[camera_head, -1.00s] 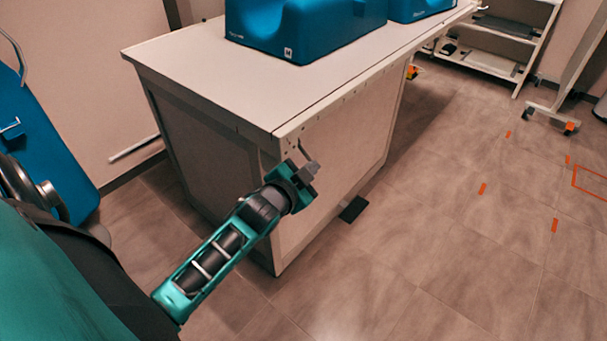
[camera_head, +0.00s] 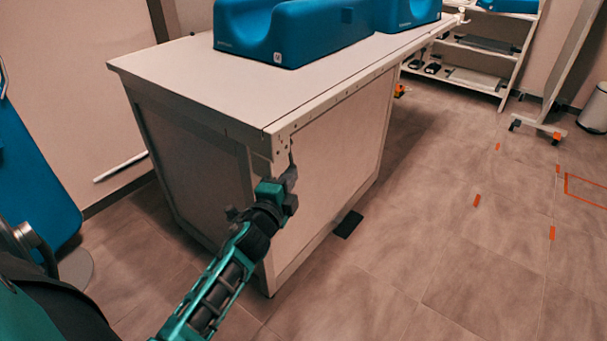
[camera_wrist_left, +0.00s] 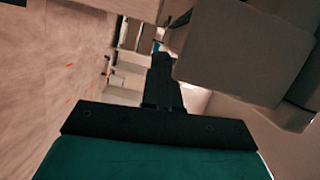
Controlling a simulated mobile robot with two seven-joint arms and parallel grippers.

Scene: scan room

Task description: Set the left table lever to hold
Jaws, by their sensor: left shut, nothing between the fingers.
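The white table (camera_head: 190,75) stands in the middle of the head view, its near corner towards me. A small bracket with a thin dark upright piece (camera_head: 291,150), perhaps the lever, sits under the top at that corner; its setting is too small to tell. My left gripper (camera_head: 289,180) is shut and empty, just below that piece. I cannot tell whether they touch. In the left wrist view the dark shut fingers (camera_wrist_left: 163,82) point ahead, beside a large grey block-like surface (camera_wrist_left: 245,50). My right gripper is not in view.
Blue padded supports (camera_head: 290,30) rest on the table top. A blue panel (camera_head: 35,160) stands at the left. A white shelf rack (camera_head: 480,50) and a bin (camera_head: 594,108) are at the back right. The tiled floor (camera_head: 430,230) right of the table is open.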

